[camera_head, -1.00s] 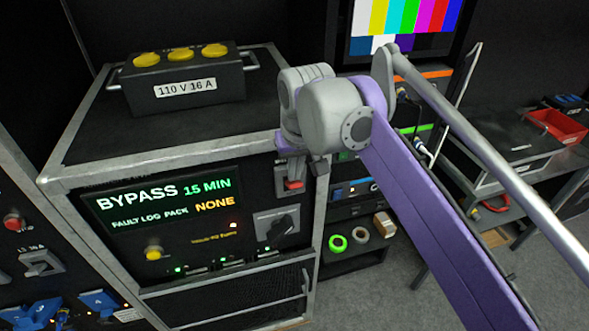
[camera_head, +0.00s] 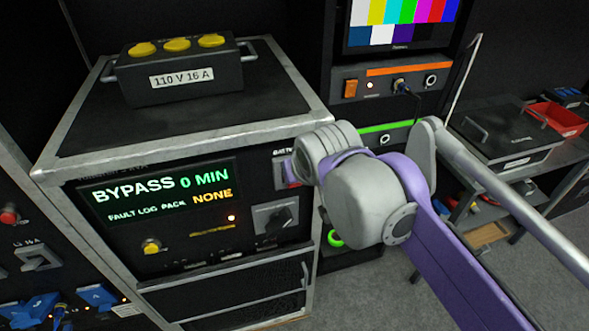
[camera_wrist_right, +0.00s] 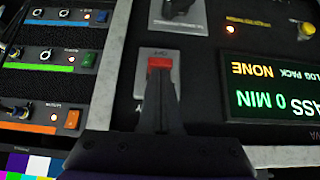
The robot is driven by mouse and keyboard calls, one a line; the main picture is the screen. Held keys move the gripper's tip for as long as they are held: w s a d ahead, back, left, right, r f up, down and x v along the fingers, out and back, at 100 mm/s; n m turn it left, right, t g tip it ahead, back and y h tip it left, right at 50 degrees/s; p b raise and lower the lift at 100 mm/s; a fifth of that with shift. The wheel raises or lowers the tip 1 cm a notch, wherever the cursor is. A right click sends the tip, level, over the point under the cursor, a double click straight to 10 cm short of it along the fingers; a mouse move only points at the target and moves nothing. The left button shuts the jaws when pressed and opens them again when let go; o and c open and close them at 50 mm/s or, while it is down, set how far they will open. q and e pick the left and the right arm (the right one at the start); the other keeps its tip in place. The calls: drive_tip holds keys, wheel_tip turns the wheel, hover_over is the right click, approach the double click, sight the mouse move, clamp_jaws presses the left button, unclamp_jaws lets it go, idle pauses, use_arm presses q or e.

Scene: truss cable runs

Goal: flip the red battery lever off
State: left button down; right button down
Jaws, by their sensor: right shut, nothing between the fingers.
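The red battery lever (camera_wrist_right: 160,63) sits on a pale plate (camera_wrist_right: 140,75) on the front of the cabinet, in the upside-down right wrist view. In the head view only a little red shows beside my wrist, under a partly covered label. My right gripper (camera_wrist_right: 160,84) is shut and empty, its dark fingertips right at the lever's red end. I cannot tell whether they touch, or which way the lever is set. My left gripper is not in view.
The cabinet's display (camera_head: 160,192) reads BYPASS 0 MIN, fault log pack NONE. A black rotary switch (camera_head: 279,220) and a yellow button (camera_head: 151,246) are below. A 110 V box (camera_head: 180,73) stands on top. A rack with an orange switch (camera_head: 351,88) is to the right.

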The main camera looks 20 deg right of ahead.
drive_tip(key=s+f+t, duration=0.1)
drive_tip(key=f+t, duration=0.1)
drive_tip(key=shift+s+t, duration=0.1)
drive_tip(key=shift+t, duration=0.3)
drive_tip(key=shift+f+t, duration=0.65)
drive_tip(key=shift+t, duration=0.25)
drive_tip(key=shift+s+r, duration=0.1)
drive_tip(key=shift+r, duration=0.05)
drive_tip(key=shift+r+p, duration=0.6)
drive_tip(key=shift+r, duration=0.1)
